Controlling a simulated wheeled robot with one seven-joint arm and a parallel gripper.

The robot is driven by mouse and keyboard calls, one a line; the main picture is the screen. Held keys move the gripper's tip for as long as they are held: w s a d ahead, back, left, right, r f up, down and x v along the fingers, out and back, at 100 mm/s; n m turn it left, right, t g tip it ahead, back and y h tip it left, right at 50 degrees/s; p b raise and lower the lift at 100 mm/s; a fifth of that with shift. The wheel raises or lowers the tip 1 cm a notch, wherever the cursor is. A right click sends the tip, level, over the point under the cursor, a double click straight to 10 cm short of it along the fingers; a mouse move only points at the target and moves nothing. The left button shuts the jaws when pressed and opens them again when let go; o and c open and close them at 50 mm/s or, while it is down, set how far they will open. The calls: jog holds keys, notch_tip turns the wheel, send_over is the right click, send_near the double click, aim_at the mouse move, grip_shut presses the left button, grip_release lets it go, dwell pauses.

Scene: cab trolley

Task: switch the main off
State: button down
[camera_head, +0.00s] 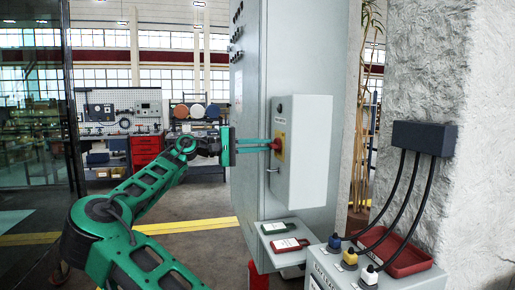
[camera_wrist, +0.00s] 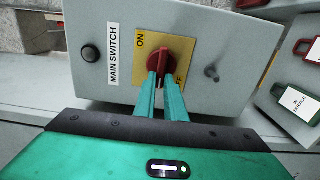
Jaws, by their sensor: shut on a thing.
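The main switch is a red rotary handle (camera_wrist: 158,60) on a yellow plate (camera_wrist: 141,43) marked ON, with a second, partly hidden marking at its lower right. The plate sits on a grey box (camera_wrist: 215,40) labelled MAIN SWITCH. In the head view the red handle (camera_head: 276,145) sticks out from the left face of the box (camera_head: 304,150). My gripper (camera_wrist: 166,85) is shut on the handle, its teal fingers along either side. In the head view my gripper (camera_head: 268,146) reaches it from the left. The fingers hide part of the handle and plate.
A tall grey cabinet (camera_head: 250,60) carries the box. Below, a shelf holds a green tag (camera_head: 278,227) and a red tag (camera_head: 290,245). At lower right are plugs with black cables (camera_head: 400,200) and a red tray (camera_head: 408,258). Open floor lies left of the cabinet.

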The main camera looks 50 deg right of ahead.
jog(key=shift+w+f, duration=0.15)
jog(key=shift+w, duration=0.05)
jog(key=c, duration=1.8)
grip_release()
jog(key=v, duration=1.1)
jog(key=shift+s, duration=0.1)
jog(key=shift+s, duration=0.1)
